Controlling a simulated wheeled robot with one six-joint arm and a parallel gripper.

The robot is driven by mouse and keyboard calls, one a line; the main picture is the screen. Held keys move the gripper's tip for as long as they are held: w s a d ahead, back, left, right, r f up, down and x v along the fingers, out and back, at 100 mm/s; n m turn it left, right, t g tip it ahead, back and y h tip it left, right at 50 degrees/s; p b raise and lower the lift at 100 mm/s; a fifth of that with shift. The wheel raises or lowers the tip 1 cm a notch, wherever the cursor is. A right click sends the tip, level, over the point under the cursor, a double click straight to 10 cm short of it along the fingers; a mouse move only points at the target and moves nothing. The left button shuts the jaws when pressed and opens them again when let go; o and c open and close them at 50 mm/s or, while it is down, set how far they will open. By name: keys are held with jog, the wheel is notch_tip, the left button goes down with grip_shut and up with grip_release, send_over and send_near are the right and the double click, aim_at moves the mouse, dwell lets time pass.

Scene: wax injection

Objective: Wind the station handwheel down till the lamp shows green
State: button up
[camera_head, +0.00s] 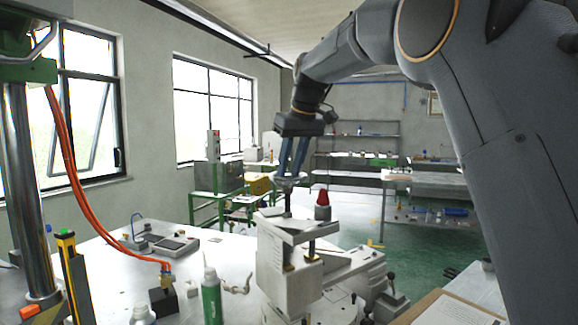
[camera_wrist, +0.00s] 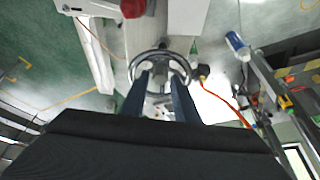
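The station (camera_head: 282,270) is a pale block press on the bench. The wheel shows as a ring in the wrist view (camera_wrist: 161,50). The lamp (camera_head: 322,198) beside it is red; it also shows red at the top of the wrist view (camera_wrist: 152,8). My gripper (camera_head: 291,172) points down from above at the wheel. Its two blue-grey fingers (camera_wrist: 160,76) are spread apart, with their tips at the wheel, inside or over its ring. I cannot tell whether they touch it.
A green-labelled bottle (camera_head: 212,300) and an orange hose (camera_head: 75,165) stand left of the station on the white bench (camera_head: 225,262). A clipboard with paper (camera_head: 445,310) lies at the front right. Shelves and tables stand farther back, with open floor between.

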jog(key=shift+w+a+f, duration=0.1)
jog(key=shift+f, duration=0.35)
grip_shut()
